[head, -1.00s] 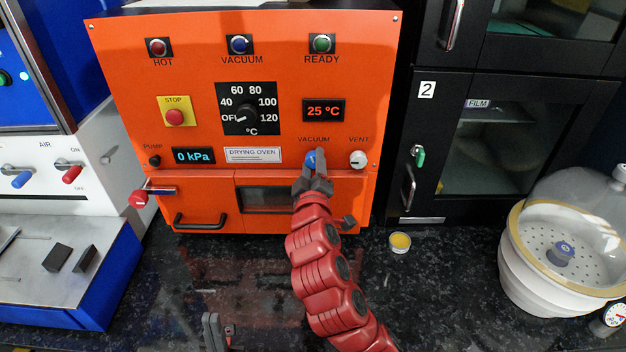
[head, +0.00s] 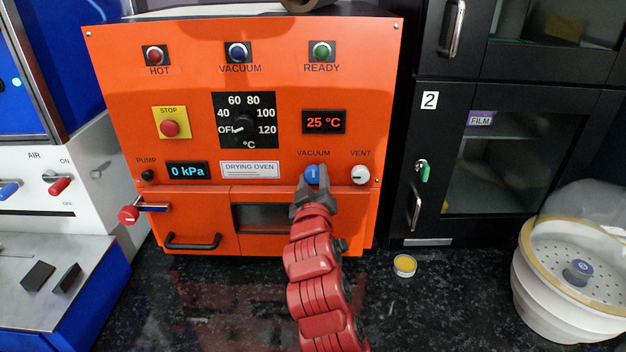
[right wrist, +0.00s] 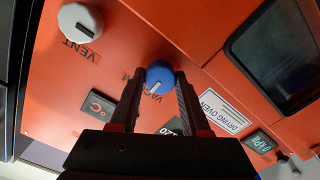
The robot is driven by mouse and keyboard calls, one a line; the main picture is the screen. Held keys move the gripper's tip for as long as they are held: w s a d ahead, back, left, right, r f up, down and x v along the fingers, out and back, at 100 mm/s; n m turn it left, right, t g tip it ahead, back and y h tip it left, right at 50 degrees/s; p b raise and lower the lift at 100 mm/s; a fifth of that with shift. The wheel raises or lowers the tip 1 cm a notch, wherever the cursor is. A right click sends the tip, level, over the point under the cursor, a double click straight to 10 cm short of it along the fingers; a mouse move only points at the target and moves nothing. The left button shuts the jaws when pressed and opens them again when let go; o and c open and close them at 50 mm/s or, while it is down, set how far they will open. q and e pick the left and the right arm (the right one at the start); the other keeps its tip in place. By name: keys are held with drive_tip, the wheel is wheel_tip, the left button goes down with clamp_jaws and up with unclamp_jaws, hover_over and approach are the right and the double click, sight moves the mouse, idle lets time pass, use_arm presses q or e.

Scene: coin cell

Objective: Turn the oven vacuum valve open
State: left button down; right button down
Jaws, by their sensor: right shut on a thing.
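The blue vacuum valve knob (head: 312,173) is on the lower right of the orange drying oven's (head: 190,90) front, under the word VACUUM. Its white mark looks close to upright in the head view. My right gripper (head: 315,182) reaches up from below and is shut on this knob. In the right wrist view the knob (right wrist: 159,74) sits between the two dark fingertips (right wrist: 160,82), with its white mark showing. The oven's pressure display (head: 187,171) reads 0 kPa. My left gripper is not in view.
The white vent knob (head: 360,175) is close to the right of the valve. A red-ended handle (head: 129,215) juts out at the oven's left. A small yellow-topped round container (head: 404,265) and a white desiccator (head: 550,290) stand on the dark counter at right.

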drive_tip(key=c, duration=0.7)
unclamp_jaws()
drive_tip(key=shift+o, duration=0.2)
drive_tip(key=shift+s, duration=0.55)
drive_tip(key=s+p, duration=1.5)
drive_tip(key=s, duration=0.1)
drive_tip(key=shift+s, duration=0.15)
